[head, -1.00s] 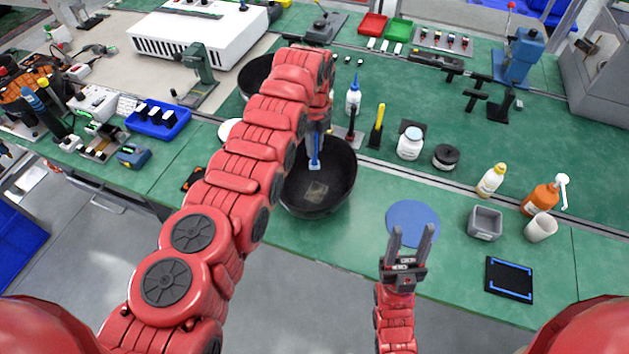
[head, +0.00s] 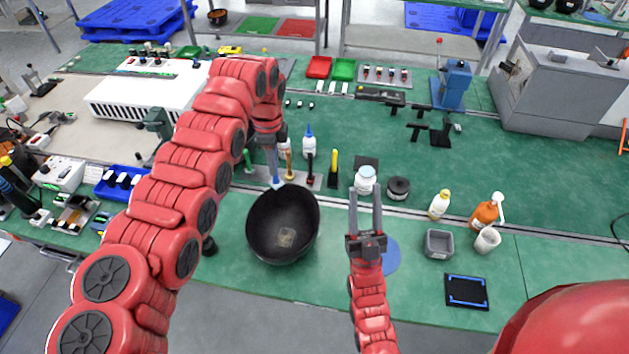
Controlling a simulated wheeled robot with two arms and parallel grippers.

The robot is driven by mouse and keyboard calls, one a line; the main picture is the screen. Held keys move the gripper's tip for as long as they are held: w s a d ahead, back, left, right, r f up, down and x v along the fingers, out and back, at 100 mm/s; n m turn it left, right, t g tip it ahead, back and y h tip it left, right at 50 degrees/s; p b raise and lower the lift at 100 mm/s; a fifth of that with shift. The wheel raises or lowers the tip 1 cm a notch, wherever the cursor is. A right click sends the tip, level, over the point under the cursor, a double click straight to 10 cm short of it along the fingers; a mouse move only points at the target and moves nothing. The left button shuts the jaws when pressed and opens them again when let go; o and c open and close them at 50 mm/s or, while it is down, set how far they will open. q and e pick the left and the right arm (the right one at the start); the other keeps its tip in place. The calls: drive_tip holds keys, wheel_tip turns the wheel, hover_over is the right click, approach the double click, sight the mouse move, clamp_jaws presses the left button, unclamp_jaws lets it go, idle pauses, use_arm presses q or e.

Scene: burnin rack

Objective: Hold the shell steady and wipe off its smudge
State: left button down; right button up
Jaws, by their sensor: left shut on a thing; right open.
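The shell is a black bowl (head: 262,238) on the near part of the green bench, open side up. A pale brownish smudge (head: 287,237) shows on its inner bottom. My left gripper (head: 271,160) is shut on a slim blue tool (head: 277,181) and hangs above the shell's far rim. The tool's tip overlaps that rim in the picture; I cannot tell whether they touch. My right gripper (head: 365,208) is open and empty, right of the shell and apart from it, with its fingers pointing away from me.
A blue round mat (head: 391,257) lies partly behind my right gripper. A white jar (head: 365,180), a black round tin (head: 399,188), bottles and upright handled tools stand beyond. A grey square tray (head: 438,244) and a white cup (head: 487,240) are at right. Bench between shell and mat is clear.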

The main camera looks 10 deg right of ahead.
drive_tip(key=w+f+m+g, duration=0.1)
drive_tip(key=w+f+g, duration=0.4)
drive_tip(key=w, duration=0.5)
drive_tip(key=w+f+m+g, duration=0.1)
drive_tip(key=w+f+g, duration=0.45)
drive_tip(key=w, duration=0.45)
drive_tip(key=w+f+m+g, duration=0.1)
drive_tip(key=w+f+g, duration=0.4)
drive_tip(key=w, duration=0.6)
drive_tip(key=n+g+y, duration=0.1)
drive_tip(key=n+g, duration=0.1)
drive_tip(key=g, duration=1.3)
approach(315, 211)
drive_tip(key=f, duration=0.7)
drive_tip(key=a+f, duration=0.1)
drive_tip(key=f, duration=0.2)
drive_tip(key=shift+w+a+f, duration=0.1)
drive_tip(key=shift+w+f, duration=0.05)
drive_tip(key=shift+f, duration=0.05)
clamp_jaws()
